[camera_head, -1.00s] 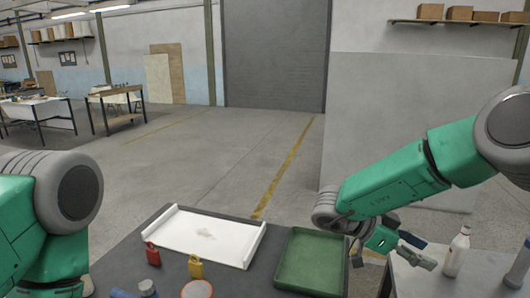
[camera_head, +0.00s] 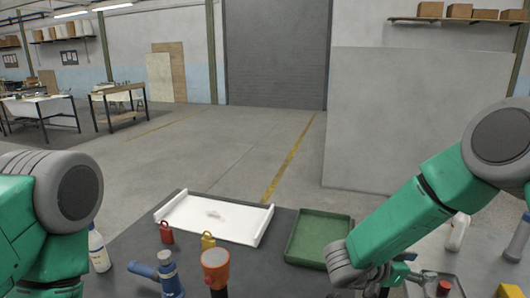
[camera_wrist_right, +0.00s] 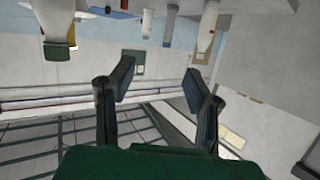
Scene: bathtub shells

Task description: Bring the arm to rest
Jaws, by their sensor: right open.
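My right arm (camera_head: 410,215) comes in from the right and slopes down to the bottom edge. My right gripper (camera_head: 405,277) is low at the lower right, below and to the right of the green tray, and partly cut off by the frame. In the right wrist view the gripper (camera_wrist_right: 160,85) has its two dark fingers spread apart with nothing between them. My left arm (camera_head: 45,215) shows only its upper part at the left edge; its gripper is out of view.
The dark table holds a white tray-like shell (camera_head: 225,218), a green tray (camera_head: 318,238), red (camera_head: 166,233) and yellow (camera_head: 208,241) padlock-shaped items, an orange flashlight (camera_head: 215,268) and a blue tool (camera_head: 165,275). Bottles (camera_head: 458,232) stand at right. Open floor lies beyond.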

